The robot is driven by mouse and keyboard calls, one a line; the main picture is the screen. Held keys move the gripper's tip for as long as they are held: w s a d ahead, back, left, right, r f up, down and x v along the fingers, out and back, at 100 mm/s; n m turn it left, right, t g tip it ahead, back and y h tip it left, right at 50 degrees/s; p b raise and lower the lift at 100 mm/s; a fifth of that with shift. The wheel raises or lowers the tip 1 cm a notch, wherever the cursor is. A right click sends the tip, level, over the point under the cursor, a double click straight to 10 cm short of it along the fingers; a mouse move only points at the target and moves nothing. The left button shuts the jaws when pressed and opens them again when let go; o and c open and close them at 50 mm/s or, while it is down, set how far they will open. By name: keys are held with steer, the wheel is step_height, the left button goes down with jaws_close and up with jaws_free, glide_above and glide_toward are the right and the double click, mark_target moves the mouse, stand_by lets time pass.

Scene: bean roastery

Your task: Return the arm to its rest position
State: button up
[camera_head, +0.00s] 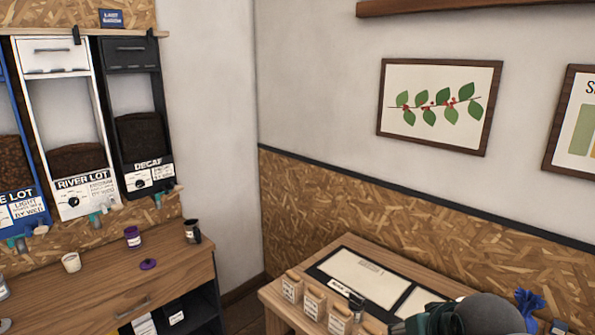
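My gripper cannot be made out in the head view. A grey rounded dome with a dark teal part beside it shows at the bottom right edge, cut off by the frame. It may be part of my arm, but I cannot tell for sure. It covers the near right part of the wooden table (402,263). Whether a gripper is hidden below the frame does not show.
Several labelled wooden blocks or jars (313,302) line the table's left edge, beside a black-framed board (325,262). A blue tuft (528,306) stands right of the dome. On the left counter (110,291) are a white cup (71,262), purple jar (132,237), purple lid (148,264) and dark mug (192,231). Bean dispensers (67,160) hang above.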

steer(key=shift+s+a+f+n, duration=0.15)
steer(key=shift+s+a+f, duration=0.25)
steer(key=shift+s+a, duration=0.25)
steer(key=shift+s+a+f+n, duration=0.15)
steer(key=shift+s+a+f, duration=0.2)
steer(key=shift+s+a, duration=0.25)
steer(key=shift+d, duration=0.1)
